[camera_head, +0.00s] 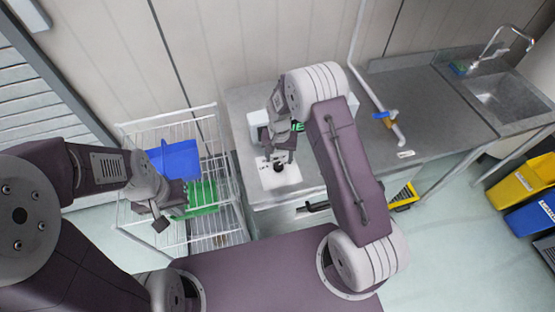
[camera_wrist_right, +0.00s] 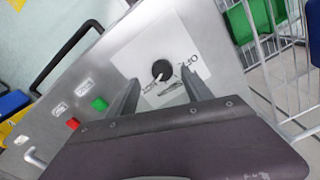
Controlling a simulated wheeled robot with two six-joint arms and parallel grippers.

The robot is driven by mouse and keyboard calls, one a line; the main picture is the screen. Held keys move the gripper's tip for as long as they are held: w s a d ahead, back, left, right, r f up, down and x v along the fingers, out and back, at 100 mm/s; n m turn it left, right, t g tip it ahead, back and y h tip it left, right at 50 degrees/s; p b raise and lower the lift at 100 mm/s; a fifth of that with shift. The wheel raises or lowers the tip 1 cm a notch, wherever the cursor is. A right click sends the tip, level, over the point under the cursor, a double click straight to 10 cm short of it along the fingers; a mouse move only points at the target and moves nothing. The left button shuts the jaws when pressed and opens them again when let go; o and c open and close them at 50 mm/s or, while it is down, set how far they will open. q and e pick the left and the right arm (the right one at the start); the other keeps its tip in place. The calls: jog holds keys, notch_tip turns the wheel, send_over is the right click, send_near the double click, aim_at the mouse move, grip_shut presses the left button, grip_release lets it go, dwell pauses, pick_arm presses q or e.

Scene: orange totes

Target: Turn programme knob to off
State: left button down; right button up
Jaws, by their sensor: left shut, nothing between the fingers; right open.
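The programme knob (camera_head: 278,166) is a round black dial on a white panel (camera_head: 290,180) at the front of the steel counter. In the right wrist view the knob (camera_wrist_right: 162,68) shows a light pointer mark toward its lower edge, and printed labels lie around it, too small to read surely. My right gripper (camera_wrist_right: 162,84) is open, its two fingers on either side just short of the knob; contact cannot be told. In the head view the right gripper (camera_head: 279,145) hangs above the panel. My left gripper (camera_head: 165,212) is shut and empty by the wire rack.
A red button (camera_wrist_right: 73,123) and green button (camera_wrist_right: 100,103) sit on the same steel panel, with a black handle (camera_wrist_right: 68,50) along its edge. A wire rack (camera_head: 215,150) holds blue (camera_head: 178,160) and green bins (camera_head: 203,197). A sink (camera_head: 505,95) is far right.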

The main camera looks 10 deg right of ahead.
aim_at(278, 165)
jog(key=f, duration=0.2)
jog(key=w+f+p, duration=0.1)
jog(key=f, duration=0.1)
jog(key=shift+a+f, duration=0.15)
jog(key=shift+f, duration=0.3)
jog(key=shift+s, duration=0.3)
jog(key=shift+c, duration=0.7)
jog(key=shift+w, duration=0.1)
grip_shut()
pick_arm(q)
jog(key=shift+w+a+r, duration=0.1)
jog(key=shift+w+r, duration=0.2)
jog(key=shift+r, duration=0.3)
